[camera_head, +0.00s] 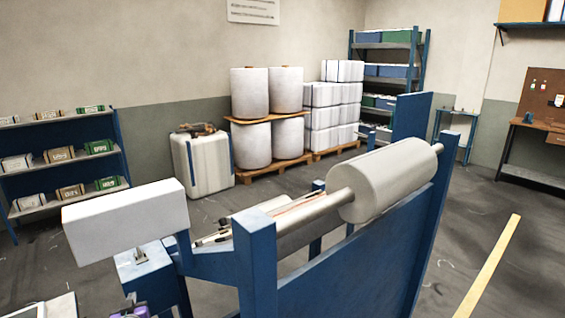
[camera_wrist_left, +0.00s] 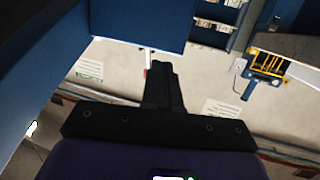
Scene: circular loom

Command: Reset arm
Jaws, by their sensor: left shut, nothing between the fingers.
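My left gripper (camera_wrist_left: 161,72) shows in the left wrist view as two black fingers lying together, shut with nothing between them. A pale wall with posted sheets lies behind the fingers in that view. In the head view only a small purple part of my left arm shows at the bottom left edge; its fingertips cannot be made out there. The circular loom stands in front, with a blue frame (camera_head: 352,262) and a large white roll (camera_head: 388,180) on a metal shaft. My right gripper is in neither view.
A white box-shaped part (camera_head: 125,220) sits on a blue stand at left. Behind are a white container (camera_head: 202,163), stacked white rolls (camera_head: 268,115) on pallets and shelves (camera_head: 65,160). Grey floor with a yellow line (camera_head: 490,262) is open at right.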

